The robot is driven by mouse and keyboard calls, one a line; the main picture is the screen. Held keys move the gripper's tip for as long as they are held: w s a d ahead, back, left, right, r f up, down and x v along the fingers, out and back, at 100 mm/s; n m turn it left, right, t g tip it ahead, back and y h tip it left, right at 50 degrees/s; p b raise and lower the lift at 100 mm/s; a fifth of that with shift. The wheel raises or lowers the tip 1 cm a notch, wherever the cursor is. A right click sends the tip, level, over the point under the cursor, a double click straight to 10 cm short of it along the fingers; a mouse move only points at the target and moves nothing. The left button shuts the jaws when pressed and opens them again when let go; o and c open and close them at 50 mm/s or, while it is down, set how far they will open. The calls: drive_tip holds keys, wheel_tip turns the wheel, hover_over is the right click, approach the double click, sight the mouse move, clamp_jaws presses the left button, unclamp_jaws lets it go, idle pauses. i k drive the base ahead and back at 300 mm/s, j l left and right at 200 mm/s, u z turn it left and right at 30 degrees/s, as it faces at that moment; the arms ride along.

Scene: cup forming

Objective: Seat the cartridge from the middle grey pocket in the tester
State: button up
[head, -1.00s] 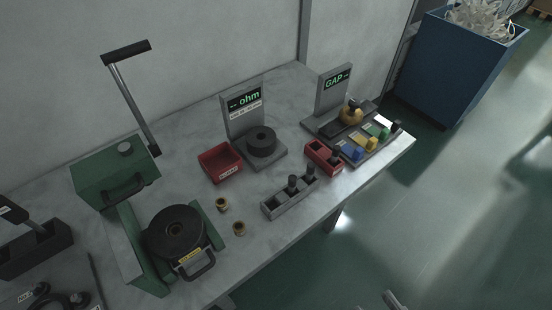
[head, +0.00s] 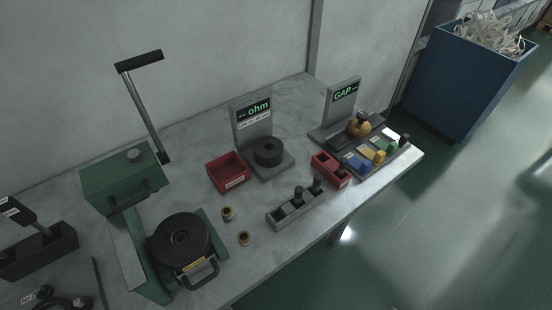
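The grey rack (head: 297,217) stands near the front edge of the bench, with its pockets in a row. A dark cartridge (head: 298,194) with a knob on top stands upright in its middle pocket. Another dark cartridge (head: 317,184) stands in the right pocket. The left pocket looks empty. The tester with the "ohm" display (head: 254,108) is behind the rack. Its round black socket (head: 268,149) sits on the grey base, with a dark hole in the middle. My gripper is not in view.
A red bin (head: 227,172) stands left of the tester, and a red block (head: 330,170) right of the rack. A green press (head: 125,180) is at left. A GAP gauge (head: 342,97) and coloured parts are at right.

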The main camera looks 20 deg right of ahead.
sight(251, 116)
drive_tip(key=l+u, duration=0.1)
drive_tip(key=u, duration=1.2)
drive_tip(key=k+l+u, duration=0.15)
drive_tip(key=l, duration=0.25)
drive_tip(key=k+l+u, duration=0.1)
drive_tip(key=k+l, duration=0.15)
drive_tip(key=l, duration=0.1)
